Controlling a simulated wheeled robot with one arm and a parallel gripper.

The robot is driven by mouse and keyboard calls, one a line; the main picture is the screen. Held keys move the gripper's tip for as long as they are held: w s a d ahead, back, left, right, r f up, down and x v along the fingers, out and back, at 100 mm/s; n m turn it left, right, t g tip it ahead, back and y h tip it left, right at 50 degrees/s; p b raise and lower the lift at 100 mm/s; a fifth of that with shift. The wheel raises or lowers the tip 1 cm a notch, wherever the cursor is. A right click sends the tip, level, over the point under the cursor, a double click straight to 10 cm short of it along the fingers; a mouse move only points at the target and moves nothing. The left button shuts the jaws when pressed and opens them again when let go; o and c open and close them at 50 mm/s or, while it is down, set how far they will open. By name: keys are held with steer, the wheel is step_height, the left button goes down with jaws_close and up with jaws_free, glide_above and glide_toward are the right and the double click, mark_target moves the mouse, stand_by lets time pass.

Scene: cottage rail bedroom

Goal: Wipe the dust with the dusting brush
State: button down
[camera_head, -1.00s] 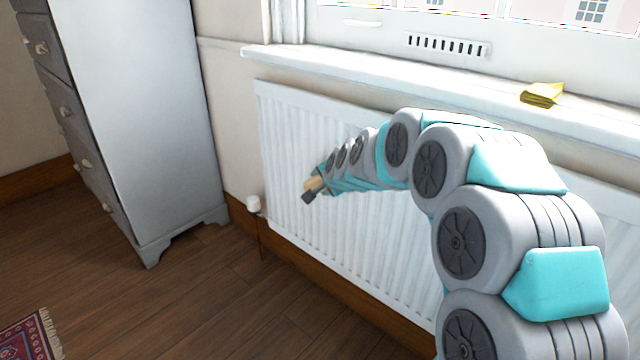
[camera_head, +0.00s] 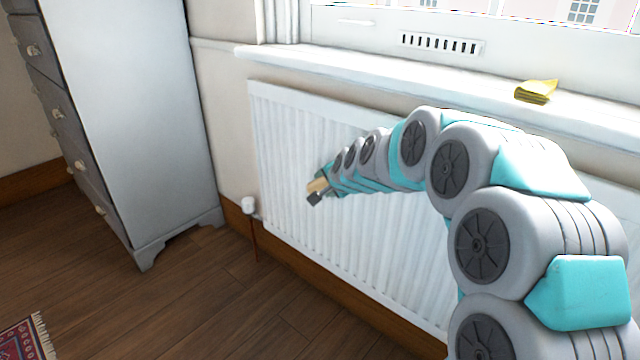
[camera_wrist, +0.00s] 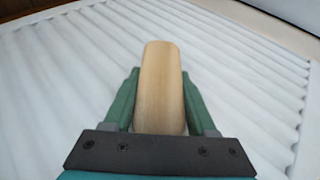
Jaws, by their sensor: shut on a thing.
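My gripper (camera_wrist: 158,108) is shut on a pale wooden piece in the wrist view, which looks like the handle of the dusting brush (camera_wrist: 158,80). The handle sits between the two green fingers and points away from the wrist. In the head view the handle (camera_head: 317,186) shows as a small tan piece at the far end of my arm, in front of the white radiator. A small dark part shows beside it. The brush's bristles cannot be made out. I see no clear dust in either view.
The ribbed white radiator (camera_head: 285,150) stands under the windowsill (camera_head: 400,80). A folded yellow cloth (camera_head: 536,91) lies on the sill. A grey chest of drawers (camera_head: 135,110) stands at left, with a patterned rug (camera_head: 28,340) at lower left. The wooden floor (camera_head: 190,300) between is clear.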

steer(key=shift+s+d, duration=0.6)
steer(key=shift+d, duration=0.05)
steer(key=shift+w+a+r+p, duration=0.15)
steer(key=shift+w+a+p, duration=0.75)
steer(key=shift+w+a, duration=0.55)
steer(key=shift+w+d, duration=0.1)
steer(key=s+a+p, duration=0.1)
steer(key=s+a, duration=0.2)
steer(key=s, duration=0.2)
steer(key=shift+a, duration=0.4)
steer(key=shift+a, duration=0.1)
